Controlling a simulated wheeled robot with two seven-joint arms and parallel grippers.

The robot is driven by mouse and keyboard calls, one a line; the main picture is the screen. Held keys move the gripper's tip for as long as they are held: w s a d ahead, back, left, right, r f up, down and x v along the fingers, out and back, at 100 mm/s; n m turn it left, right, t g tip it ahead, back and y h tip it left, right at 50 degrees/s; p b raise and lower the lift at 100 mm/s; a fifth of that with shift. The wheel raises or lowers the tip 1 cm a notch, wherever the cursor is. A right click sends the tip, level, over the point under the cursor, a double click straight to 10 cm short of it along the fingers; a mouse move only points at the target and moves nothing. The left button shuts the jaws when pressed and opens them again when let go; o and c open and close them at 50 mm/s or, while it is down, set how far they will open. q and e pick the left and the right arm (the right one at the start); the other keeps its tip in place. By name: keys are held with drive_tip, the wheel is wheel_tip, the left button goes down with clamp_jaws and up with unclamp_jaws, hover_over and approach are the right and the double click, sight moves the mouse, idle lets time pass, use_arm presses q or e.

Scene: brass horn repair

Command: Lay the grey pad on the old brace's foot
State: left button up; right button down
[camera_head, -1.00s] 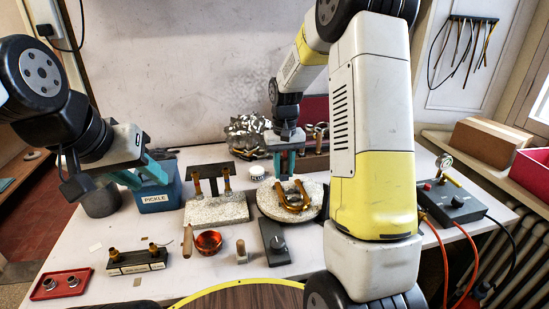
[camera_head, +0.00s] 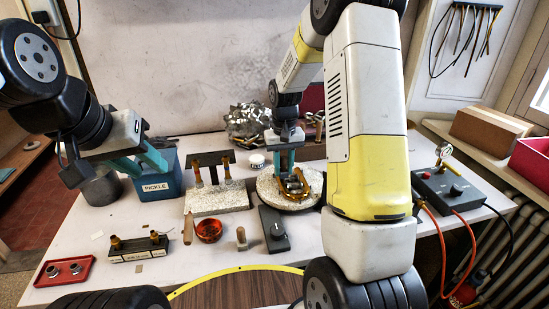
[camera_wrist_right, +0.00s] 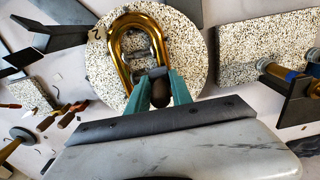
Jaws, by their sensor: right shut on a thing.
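A U-shaped brass tube (camera_wrist_right: 124,45) lies on a round speckled plate (camera_wrist_right: 97,75); the tube also shows in the head view (camera_head: 303,185). A metal cross-piece (camera_wrist_right: 139,54), seemingly the old brace, spans the inside of the U. My right gripper (camera_wrist_right: 160,88) is shut on a dark rounded piece with a small grey block (camera_wrist_right: 154,73) at its front, seemingly the grey pad. The block is at the lower end of the cross-piece; I cannot tell whether they touch. The right gripper also shows in the head view (camera_head: 287,180), low over the plate. My left gripper (camera_head: 140,166) is open and empty.
A speckled block with a dark stand (camera_head: 222,200) is left of the plate. A blue PICKLE box (camera_head: 160,188) is near my left gripper. An orange bowl (camera_head: 209,231), a dark grey tool block (camera_head: 273,230) and a red tray (camera_head: 64,272) lie in front. A control box (camera_head: 449,191) stands right.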

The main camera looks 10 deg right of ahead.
sight(284, 157)
drive_tip(key=shift+f, duration=0.35)
drive_tip(key=c, duration=1.1)
unclamp_jaws()
drive_tip(key=shift+o, duration=0.7)
drive_tip(key=o, duration=0.4)
drive_tip(key=shift+r, duration=3.5)
drive_tip(key=shift+r, duration=0.1)
